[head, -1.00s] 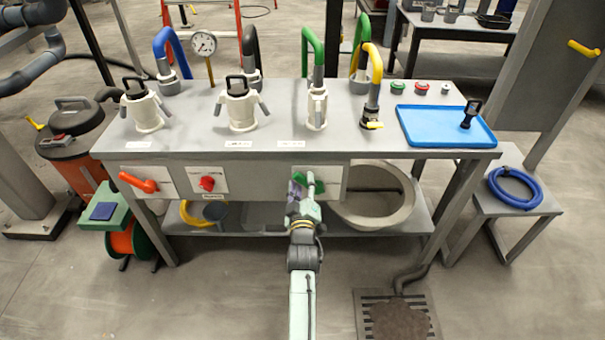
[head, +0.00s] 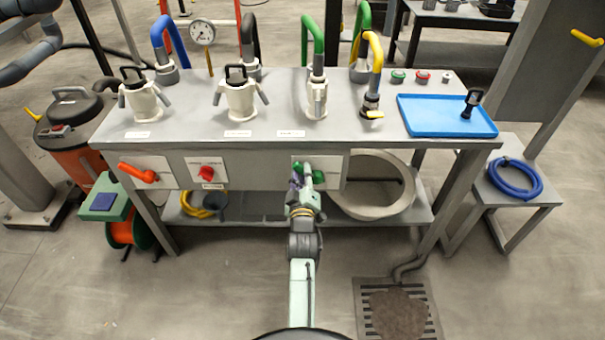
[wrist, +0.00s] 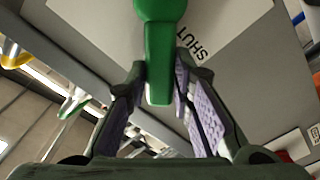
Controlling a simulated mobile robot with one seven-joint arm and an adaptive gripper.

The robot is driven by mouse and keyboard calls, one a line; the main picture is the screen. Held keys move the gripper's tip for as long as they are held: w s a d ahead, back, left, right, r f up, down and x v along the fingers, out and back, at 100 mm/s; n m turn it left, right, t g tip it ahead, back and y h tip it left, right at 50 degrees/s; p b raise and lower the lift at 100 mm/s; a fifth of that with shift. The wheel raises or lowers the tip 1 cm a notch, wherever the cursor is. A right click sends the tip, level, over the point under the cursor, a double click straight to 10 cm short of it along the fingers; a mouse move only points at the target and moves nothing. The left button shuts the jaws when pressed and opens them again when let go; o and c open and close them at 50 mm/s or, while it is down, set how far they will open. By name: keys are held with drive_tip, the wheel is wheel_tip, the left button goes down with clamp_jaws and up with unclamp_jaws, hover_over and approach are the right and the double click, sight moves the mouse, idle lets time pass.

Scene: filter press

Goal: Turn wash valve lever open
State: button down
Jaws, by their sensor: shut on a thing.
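The green lever (head: 297,168) sits on the right white plate of the bench's front panel. In the wrist view the green lever (wrist: 159,60) reaches down between the purple-padded fingers of my gripper (wrist: 158,84), next to the printed word SHUT. My gripper (head: 307,181) is shut on the green lever and hides part of it in the head view. The lever's exact angle is hard to tell there.
A red knob (head: 207,173) and an orange lever (head: 139,172) are on plates to the left. White valve bodies (head: 241,101) stand on the bench top with a blue tray (head: 447,117). Floor in front is clear around a drain grate (head: 367,318).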

drive_tip(key=shift+r, duration=0.1)
idle(0.6)
drive_tip(key=d+m, duration=0.1)
drive_tip(key=m, duration=0.1)
drive_tip(key=r+m+b, duration=0.1)
drive_tip(key=m, duration=0.1)
drive_tip(key=shift+d+r, duration=0.1)
drive_tip(key=shift+d, duration=0.3)
drive_tip(key=d+m, duration=0.1)
drive_tip(key=m, duration=0.1)
drive_tip(key=d+m+b, duration=0.1)
drive_tip(key=m, duration=0.1)
drive_tip(key=d+m, duration=0.1)
drive_tip(key=shift+r+m, duration=0.25)
drive_tip(key=shift+m, duration=0.15)
drive_tip(key=m, duration=0.1)
drive_tip(key=d+m+b, duration=0.1)
drive_tip(key=m, duration=0.1)
drive_tip(key=d+m, duration=0.1)
drive_tip(key=shift+f, duration=0.25)
drive_tip(key=shift+d+f+m+b, duration=0.3)
drive_tip(key=shift+d+m, duration=0.15)
drive_tip(key=shift+m, duration=0.55)
drive_tip(key=shift+d+f+m+b, duration=0.15)
drive_tip(key=shift+d+f+m, duration=0.2)
drive_tip(key=shift+m, duration=0.65)
drive_tip(key=shift+d+r, duration=0.1)
drive_tip(key=c, duration=1.4)
unclamp_jaws()
drive_tip(key=shift+f, duration=0.2)
